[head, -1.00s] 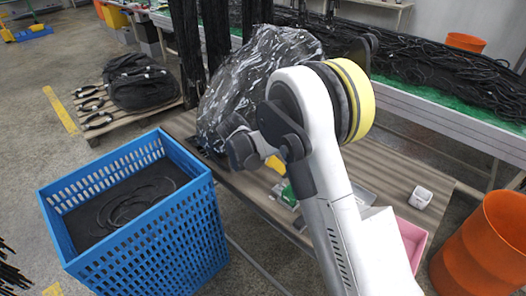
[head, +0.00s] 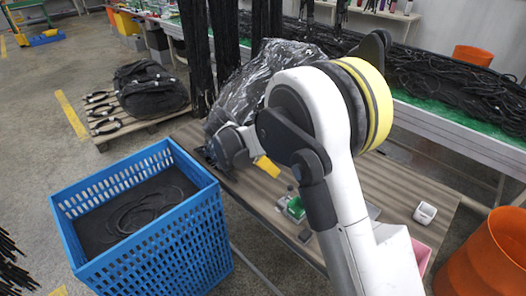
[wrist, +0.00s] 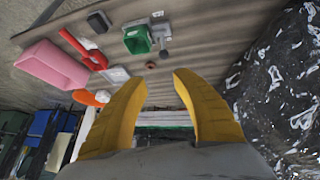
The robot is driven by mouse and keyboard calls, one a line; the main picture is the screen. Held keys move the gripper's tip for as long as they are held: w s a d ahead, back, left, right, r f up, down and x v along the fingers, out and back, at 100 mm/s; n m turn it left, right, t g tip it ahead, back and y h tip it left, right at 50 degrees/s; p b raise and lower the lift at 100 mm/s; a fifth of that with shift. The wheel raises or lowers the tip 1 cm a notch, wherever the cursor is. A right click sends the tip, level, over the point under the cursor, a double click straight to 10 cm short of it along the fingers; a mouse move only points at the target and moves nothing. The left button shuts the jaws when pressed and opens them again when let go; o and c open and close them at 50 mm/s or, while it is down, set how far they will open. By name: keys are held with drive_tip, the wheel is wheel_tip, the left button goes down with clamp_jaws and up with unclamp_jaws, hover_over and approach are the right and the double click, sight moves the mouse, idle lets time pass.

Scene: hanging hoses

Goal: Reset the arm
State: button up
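My arm reaches over the wooden table (head: 395,185) in the head view, bent with its wrist low beside a black bundle in clear plastic (head: 245,85). My gripper shows in the wrist view (wrist: 160,78) as two yellow fingers, spread apart with nothing between them. In the head view only one yellow fingertip (head: 267,166) shows; my wrist and arm hide the rest. The fingers are above the table top, and I cannot tell how far above it.
A blue crate (head: 190,237) with black hose stands at the left. A green box (wrist: 137,40) and a pink bin (wrist: 52,65) show in the wrist view. An orange barrel (head: 490,255) stands at right. Black hoses (head: 196,50) hang behind.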

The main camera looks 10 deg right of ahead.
drive_tip(key=s+d+r+n+t+y, duration=0.2)
drive_tip(key=s+d+r+n+y, duration=0.3)
drive_tip(key=s+r, duration=0.75)
drive_tip(key=s+d+n+t, duration=0.1)
drive_tip(key=s+n, duration=0.2)
drive_tip(key=s, duration=0.4)
drive_tip(key=s+d+r+n+t+y, duration=0.1)
drive_tip(key=s+n+t, duration=0.1)
drive_tip(key=s, duration=0.6)
drive_tip(key=shift+s+n+y+b, duration=0.25)
drive_tip(key=shift+n+y+b, duration=0.1)
drive_tip(key=shift+n, duration=0.35)
